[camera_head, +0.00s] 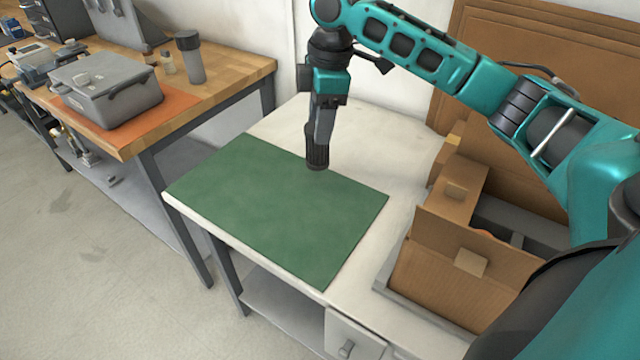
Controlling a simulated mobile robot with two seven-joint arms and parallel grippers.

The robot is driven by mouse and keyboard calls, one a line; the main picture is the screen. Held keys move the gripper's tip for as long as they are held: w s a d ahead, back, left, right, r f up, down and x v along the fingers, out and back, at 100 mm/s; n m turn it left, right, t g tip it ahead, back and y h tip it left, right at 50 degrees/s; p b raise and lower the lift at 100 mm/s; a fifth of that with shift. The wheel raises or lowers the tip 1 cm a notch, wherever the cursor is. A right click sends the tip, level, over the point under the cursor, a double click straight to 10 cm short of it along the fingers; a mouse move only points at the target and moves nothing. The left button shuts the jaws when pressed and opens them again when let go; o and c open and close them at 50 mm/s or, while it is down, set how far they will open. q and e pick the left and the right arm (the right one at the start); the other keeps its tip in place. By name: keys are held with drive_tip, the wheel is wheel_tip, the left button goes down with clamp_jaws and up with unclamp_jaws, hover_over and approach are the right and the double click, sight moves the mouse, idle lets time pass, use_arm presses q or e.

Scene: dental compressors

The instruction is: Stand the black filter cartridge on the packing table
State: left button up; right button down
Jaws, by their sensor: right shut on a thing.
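The black filter cartridge (317,157) is a small dark ribbed cylinder, upright at the far right edge of the green mat on the packing table (405,148). My right gripper (318,140) comes down on it from above and is shut on its upper part. The cartridge's lower end is at or just above the mat; I cannot tell whether it touches. My left gripper is not in view.
The green mat (275,210) is otherwise bare. Open cardboard boxes (440,275) stand in a grey tray at the right. A wooden bench (225,68) at the left holds a grey case (105,90) and a grey cylinder (192,62).

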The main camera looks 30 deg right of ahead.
wheel_tip(320, 180, down, 14)
drive_tip(key=shift+b, duration=0.55)
drive_tip(key=c, duration=0.5)
unclamp_jaws()
drive_tip(key=r, duration=0.4)
drive_tip(key=d+r, duration=0.1)
drive_tip(key=r, duration=0.3)
drive_tip(key=r+p, duration=0.1)
drive_tip(key=r, duration=0.3)
drive_tip(key=shift+s+d, duration=0.15)
drive_tip(key=shift+s, duration=0.1)
